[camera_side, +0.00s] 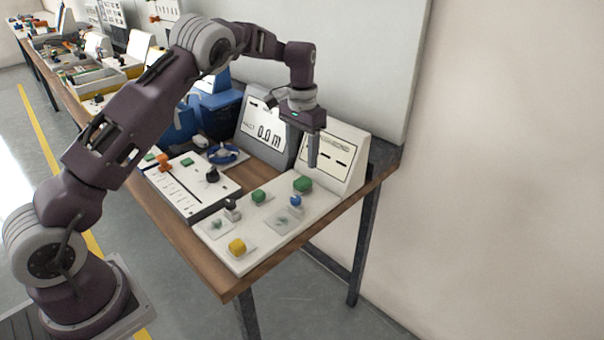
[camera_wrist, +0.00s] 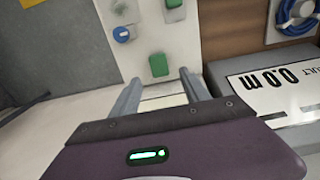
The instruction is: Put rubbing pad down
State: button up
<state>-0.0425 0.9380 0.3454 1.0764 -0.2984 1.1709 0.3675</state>
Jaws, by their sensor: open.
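My gripper (camera_side: 312,166) is open and empty, above the far right end of the white board (camera_side: 262,256). In the wrist view its two fingers (camera_wrist: 160,92) stand apart, with nothing between them. A larger green block (camera_side: 303,184) lies on the board just below and beside the fingertips; it also shows ahead of them in the wrist view (camera_wrist: 158,65). A blue knob-like piece (camera_side: 296,200), a smaller green block (camera_side: 258,196) and a yellow block (camera_side: 237,246) also rest on the board. I cannot tell which piece is the rubbing pad.
A slotted white panel (camera_side: 190,188) lies left. The table edge is in front.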

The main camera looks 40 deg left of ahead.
jog(key=s+d+r+t, duration=0.1)
jog(key=s+d+r, duration=0.2)
jog(key=s+r, duration=0.6)
jog(key=s+d+r+t, duration=0.25)
jog(key=s+r, duration=0.35)
jog(key=r, duration=0.5)
jog(key=s+d+f+t, duration=0.1)
jog(key=s+d, duration=0.1)
jog(key=s, duration=0.9)
jog(key=s+d+f+t, duration=0.1)
jog(key=s+d+f, duration=0.1)
jog(key=s, duration=0.9)
jog(key=shift+s+d+f, duration=0.15)
jog(key=shift+s+d, duration=0.2)
jog(key=shift+s, duration=0.05)
jog(key=o, duration=0.3)
